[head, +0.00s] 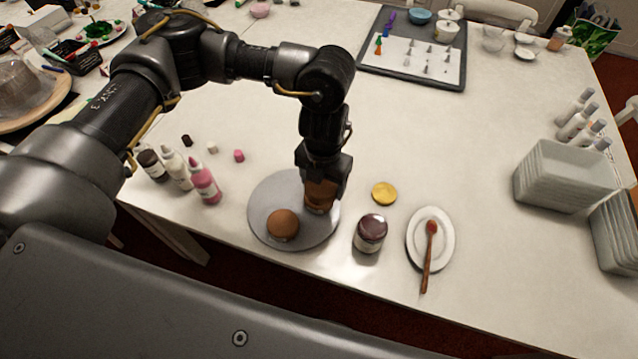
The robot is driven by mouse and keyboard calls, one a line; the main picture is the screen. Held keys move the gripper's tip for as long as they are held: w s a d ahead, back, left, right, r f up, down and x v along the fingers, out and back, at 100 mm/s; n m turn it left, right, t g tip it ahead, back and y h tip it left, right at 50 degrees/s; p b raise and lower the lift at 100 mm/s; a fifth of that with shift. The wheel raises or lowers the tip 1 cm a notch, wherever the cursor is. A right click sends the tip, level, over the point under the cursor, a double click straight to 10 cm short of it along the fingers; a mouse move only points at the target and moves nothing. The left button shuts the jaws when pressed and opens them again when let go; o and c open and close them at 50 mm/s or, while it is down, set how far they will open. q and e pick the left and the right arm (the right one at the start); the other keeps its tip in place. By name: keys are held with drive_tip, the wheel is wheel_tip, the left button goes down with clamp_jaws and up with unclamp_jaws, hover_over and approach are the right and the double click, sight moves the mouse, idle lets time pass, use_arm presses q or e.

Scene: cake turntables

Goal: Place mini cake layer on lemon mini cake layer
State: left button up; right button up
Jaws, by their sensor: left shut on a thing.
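A grey round turntable (262,206) sits near the front edge of the table. My left gripper (321,186) points down over its right side and is shut on a brown mini cake layer (319,199). The fingers partly hide that layer, and I cannot tell whether it touches the turntable or something beneath it. Another small round brown cake layer (283,224) lies on the turntable's front part, to the left of the gripper. Which of the two is the lemon layer cannot be told from colour. My right gripper is not in view.
An open dark jam jar (370,234), a yellow lid (384,193) and a white plate (445,241) with a wooden spoon (430,249) stand right of the turntable. Bottles (204,180) stand to its left. White containers (562,177) are stacked at far right. The table's middle is clear.

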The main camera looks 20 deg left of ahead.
use_arm(q)
drive_tip(key=w+f, duration=0.1)
drive_tip(key=a+f, duration=0.1)
drive_tip(key=w+f, duration=0.1)
drive_tip(key=shift+w+a+f, duration=0.3)
drive_tip(key=shift+f, duration=0.1)
wheel_tip(320, 180, down, 3)
drive_tip(key=shift+r+p, duration=0.1)
drive_tip(key=shift+p, duration=0.25)
drive_tip(key=shift+f, duration=0.2)
drive_tip(key=shift+f, duration=0.15)
drive_tip(key=o, duration=1)
drive_tip(key=shift+c, duration=0.2)
